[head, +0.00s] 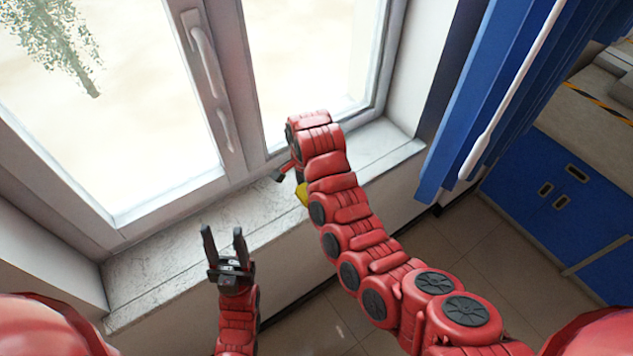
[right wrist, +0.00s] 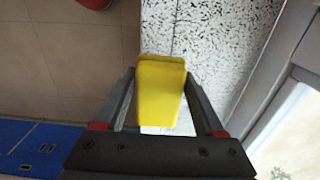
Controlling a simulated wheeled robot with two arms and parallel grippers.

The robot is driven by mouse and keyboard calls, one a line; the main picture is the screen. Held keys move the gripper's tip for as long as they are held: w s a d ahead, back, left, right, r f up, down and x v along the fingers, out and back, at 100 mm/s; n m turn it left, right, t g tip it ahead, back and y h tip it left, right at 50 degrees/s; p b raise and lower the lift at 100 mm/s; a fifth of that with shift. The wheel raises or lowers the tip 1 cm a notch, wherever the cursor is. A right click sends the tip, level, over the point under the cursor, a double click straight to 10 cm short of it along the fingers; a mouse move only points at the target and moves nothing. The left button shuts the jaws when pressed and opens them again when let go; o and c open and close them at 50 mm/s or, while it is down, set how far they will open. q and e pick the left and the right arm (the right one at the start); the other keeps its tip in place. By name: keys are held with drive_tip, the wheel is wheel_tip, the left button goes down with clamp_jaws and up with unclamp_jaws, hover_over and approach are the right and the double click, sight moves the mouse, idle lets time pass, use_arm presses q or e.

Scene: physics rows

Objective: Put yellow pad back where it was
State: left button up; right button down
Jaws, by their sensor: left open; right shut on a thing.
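The yellow pad (right wrist: 162,92) sits between the two fingers of my right gripper (right wrist: 160,84) in the right wrist view. My right gripper is shut on it. In the head view only a small yellow part of the pad (head: 302,194) shows beside my right gripper (head: 287,182); my right arm hides the rest. The pad is over the speckled window sill (head: 165,258), near its room-side edge. I cannot tell whether it touches the sill. My left gripper (head: 223,236) is open and empty, in front of the sill's left part.
The window frame (head: 222,100) with its handle (head: 205,62) rises behind the sill. A blue curtain (head: 478,95) hangs to the right, with blue cabinets (head: 565,205) beyond it. The sill left of my right gripper is clear.

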drive_tip(key=w+b, duration=0.1)
drive_tip(key=w+d+b, duration=0.1)
drive_tip(key=w+b, duration=0.1)
drive_tip(key=w+f+b, duration=0.1)
drive_tip(key=w+b, duration=0.1)
drive_tip(key=shift+w+d, duration=0.1)
drive_tip(key=shift+d, duration=0.15)
drive_tip(key=shift+w+d+b, duration=0.15)
drive_tip(key=shift+w+b, duration=0.5)
drive_tip(key=shift+w, duration=0.05)
drive_tip(key=shift+w+d+r+b, duration=0.1)
drive_tip(key=shift+w+b, duration=0.05)
drive_tip(key=shift+b, duration=0.15)
drive_tip(key=shift+w+r, duration=0.1)
drive_tip(key=shift+w, duration=0.05)
wheel_tip(320, 180, down, 2)
drive_tip(key=shift+f+p, duration=0.25)
drive_tip(key=shift+p, duration=0.75)
drive_tip(key=shift+f, duration=0.45)
drive_tip(key=shift+f, duration=0.15)
